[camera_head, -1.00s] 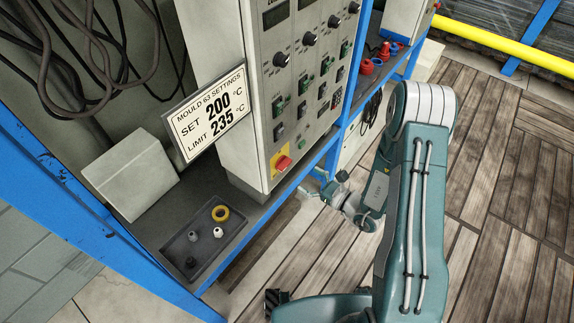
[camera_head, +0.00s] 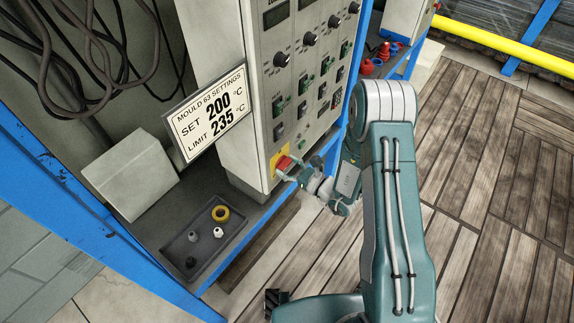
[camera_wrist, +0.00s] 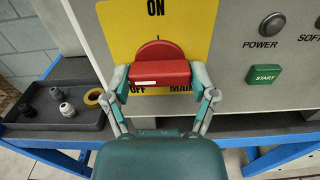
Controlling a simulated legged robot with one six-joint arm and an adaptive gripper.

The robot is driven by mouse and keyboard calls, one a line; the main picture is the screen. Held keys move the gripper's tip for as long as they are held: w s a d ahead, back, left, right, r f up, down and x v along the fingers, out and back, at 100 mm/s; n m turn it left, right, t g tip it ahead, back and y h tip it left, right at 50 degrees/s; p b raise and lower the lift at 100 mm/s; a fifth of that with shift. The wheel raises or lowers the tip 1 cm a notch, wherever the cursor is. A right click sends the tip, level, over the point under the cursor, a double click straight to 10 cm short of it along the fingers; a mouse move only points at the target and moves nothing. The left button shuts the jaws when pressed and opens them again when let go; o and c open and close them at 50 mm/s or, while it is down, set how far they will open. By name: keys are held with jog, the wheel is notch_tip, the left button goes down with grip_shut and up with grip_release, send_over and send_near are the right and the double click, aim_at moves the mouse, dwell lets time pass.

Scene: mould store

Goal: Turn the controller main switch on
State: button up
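The main switch is a red handle (camera_wrist: 158,73) on a yellow plate (camera_wrist: 118,20) marked ON at the top, with OFF at lower left and MAIN at lower right. The handle lies crosswise, with a white mark near its left end. The switch also shows low on the panel in the head view (camera_head: 284,162). My gripper (camera_wrist: 161,80) is at the handle, one finger at each end. It looks open around the handle. I cannot make out whether the fingertips touch it. The fingers partly cover the plate's lower lettering.
Right of the switch are a POWER button (camera_wrist: 272,24) and a green START button (camera_wrist: 265,74). A dark tray (camera_head: 178,242) with small fittings and a yellow ring stands on the shelf. A settings sign (camera_head: 208,112) juts from the cabinet. A blue frame edge (camera_head: 262,218) runs below.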

jog(key=shift+m, duration=0.3)
jog(key=m, duration=0.4)
jog(key=shift+w, duration=0.1)
jog(key=m, duration=0.9)
jog(key=shift+d+m, duration=0.1)
jog(key=shift+m, duration=0.2)
jog(key=shift+f+m, duration=0.1)
jog(key=shift+m, duration=1.8)
jog(key=o, duration=1)
jog(key=shift+f, duration=0.1)
jog(key=shift+o, duration=0.2)
